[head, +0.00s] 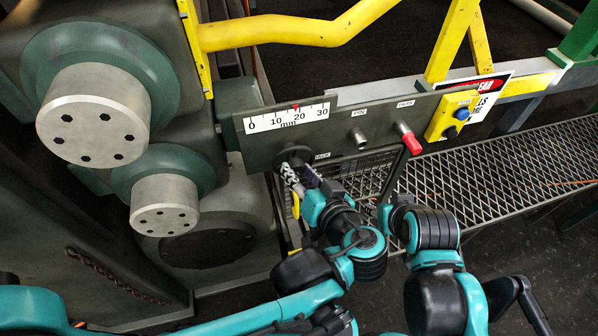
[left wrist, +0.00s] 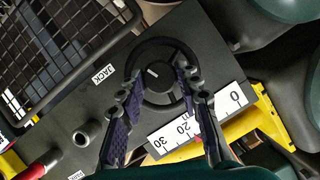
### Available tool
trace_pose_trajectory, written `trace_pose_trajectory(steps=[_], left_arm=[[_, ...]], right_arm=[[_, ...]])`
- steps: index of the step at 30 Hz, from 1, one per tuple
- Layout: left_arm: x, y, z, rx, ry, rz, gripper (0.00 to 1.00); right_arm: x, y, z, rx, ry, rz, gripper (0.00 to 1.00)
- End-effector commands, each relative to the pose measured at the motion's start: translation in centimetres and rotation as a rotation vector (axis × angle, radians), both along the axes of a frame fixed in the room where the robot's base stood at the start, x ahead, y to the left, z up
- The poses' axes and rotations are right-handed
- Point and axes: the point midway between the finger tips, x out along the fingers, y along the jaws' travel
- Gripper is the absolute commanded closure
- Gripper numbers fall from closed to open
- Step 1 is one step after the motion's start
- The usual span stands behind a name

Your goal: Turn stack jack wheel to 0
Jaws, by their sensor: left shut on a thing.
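The dark jack wheel (left wrist: 157,72) sits on the grey panel beside its "JACK" label, and its hub bears a white mark. In the head view the wheel (head: 293,153) is partly hidden by my left gripper (head: 299,174). In the left wrist view my left gripper's (left wrist: 160,80) two fingers reach the wheel from either side and are shut on it. The mm scale (head: 287,115) above runs from 0 to 30. Its red pointer (head: 295,107) stands close to 20. My right arm's end (head: 386,213) is lower right of the wheel; its fingers are not clear.
A red-capped lever (head: 409,140) and a short knob (head: 359,138) sit right of the wheel. A yellow box (head: 452,115) with a blue button is further right. A mesh walkway (head: 500,172) lies below the panel.

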Motion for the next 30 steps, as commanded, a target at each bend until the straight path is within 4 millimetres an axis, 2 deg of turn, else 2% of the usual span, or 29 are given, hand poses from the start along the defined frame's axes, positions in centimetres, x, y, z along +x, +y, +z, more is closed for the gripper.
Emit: trace_pose_trajectory(steps=[16, 17, 19, 30], left_arm=[[-0.01, -0.02, -0.02, 0.032, 0.011, -0.001, 0.95], [-0.01, -0.02, -0.02, 0.032, 0.011, -0.001, 0.64], [-0.01, -0.02, -0.02, 0.032, 0.011, -0.001, 0.45], [0.00, -0.02, 0.26, 0.032, 0.011, -0.001, 0.45]], right_arm=[[0.00, 0.00, -0.06, 0.000, 0.000, 0.000, 0.60], [0.00, 0.00, -0.06, 0.000, 0.000, 0.000, 0.60], [0.00, 0.00, -0.06, 0.000, 0.000, 0.000, 0.60], [0.00, 0.00, -0.06, 0.000, 0.000, 0.000, 0.60]])
